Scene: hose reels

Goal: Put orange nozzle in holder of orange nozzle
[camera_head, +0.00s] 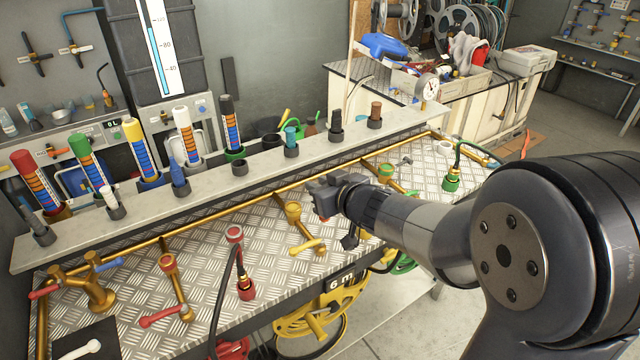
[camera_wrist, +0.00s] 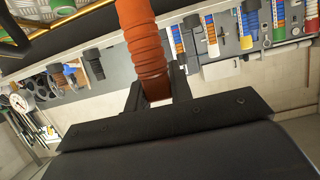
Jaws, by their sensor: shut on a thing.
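The orange nozzle (camera_wrist: 147,45) is ribbed and fills the middle of the wrist view. My gripper (camera_wrist: 157,92) is shut on its lower end in that view. In the head view my gripper (camera_head: 324,196) is above the metal bench, in front of the ledge, and mostly hides the nozzle. A row of dark cup holders stands on the ledge. One cup (camera_head: 240,168) looks empty; others hold a blue nozzle (camera_head: 179,175), a white nozzle (camera_head: 109,196) and a brown nozzle (camera_head: 375,111). I cannot tell which holder belongs to the orange nozzle.
The pale ledge (camera_head: 290,165) runs along the back of the diamond-plate bench (camera_head: 215,265). Brass pipes and a yellow valve (camera_head: 294,212) rise near my gripper. A red hose fitting (camera_head: 246,288) and a green one (camera_head: 451,180) stand on the bench. Colored tubes (camera_head: 140,150) rise behind the ledge.

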